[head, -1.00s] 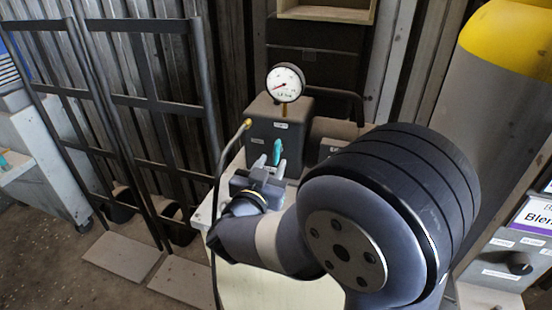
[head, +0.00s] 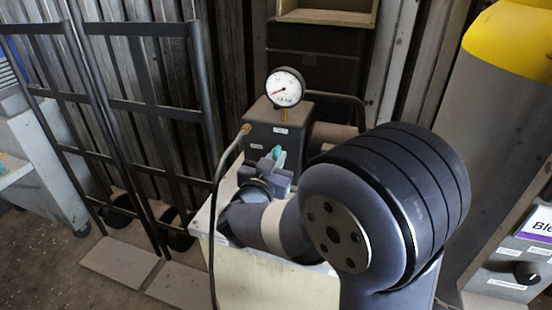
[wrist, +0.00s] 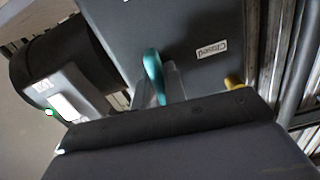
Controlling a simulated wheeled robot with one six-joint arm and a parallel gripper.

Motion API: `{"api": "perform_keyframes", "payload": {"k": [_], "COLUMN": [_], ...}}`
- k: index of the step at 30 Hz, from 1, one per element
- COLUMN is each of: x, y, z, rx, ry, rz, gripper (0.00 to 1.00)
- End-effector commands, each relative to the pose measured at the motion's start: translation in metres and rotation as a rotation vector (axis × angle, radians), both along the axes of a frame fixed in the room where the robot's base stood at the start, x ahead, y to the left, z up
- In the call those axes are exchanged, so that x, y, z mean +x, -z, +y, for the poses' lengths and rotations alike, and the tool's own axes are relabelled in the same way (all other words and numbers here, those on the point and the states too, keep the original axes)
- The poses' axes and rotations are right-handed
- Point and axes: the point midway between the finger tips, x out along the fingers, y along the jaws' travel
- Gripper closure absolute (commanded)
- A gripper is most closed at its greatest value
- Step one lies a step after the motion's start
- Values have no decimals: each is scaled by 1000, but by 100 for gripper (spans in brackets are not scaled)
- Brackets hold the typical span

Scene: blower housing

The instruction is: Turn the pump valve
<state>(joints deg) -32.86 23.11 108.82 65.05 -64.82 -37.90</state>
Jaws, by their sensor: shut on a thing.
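The pump (head: 265,130) is a dark grey box on a pale stand, with a round white gauge (head: 285,88) on top. Its valve handle is teal; in the head view only a bit of the teal valve handle (head: 280,160) shows past my gripper. My gripper (head: 277,163) is at the pump's front face, shut on the handle. In the wrist view my gripper (wrist: 160,92) hides the handle's lower part.
A black hose (head: 215,200) with a brass end hangs at the pump's left. A large grey cylinder with a yellow top (head: 515,45) and a panel with a black knob (head: 525,272) are at the right.

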Motion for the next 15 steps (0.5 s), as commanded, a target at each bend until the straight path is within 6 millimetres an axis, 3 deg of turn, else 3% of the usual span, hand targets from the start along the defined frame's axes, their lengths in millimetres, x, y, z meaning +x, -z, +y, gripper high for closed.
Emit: {"api": "perform_keyframes", "payload": {"k": [15], "x": [0], "y": [1], "z": [0], "rx": [40], "ry": [-1], "rz": [-16], "gripper": [100]}}
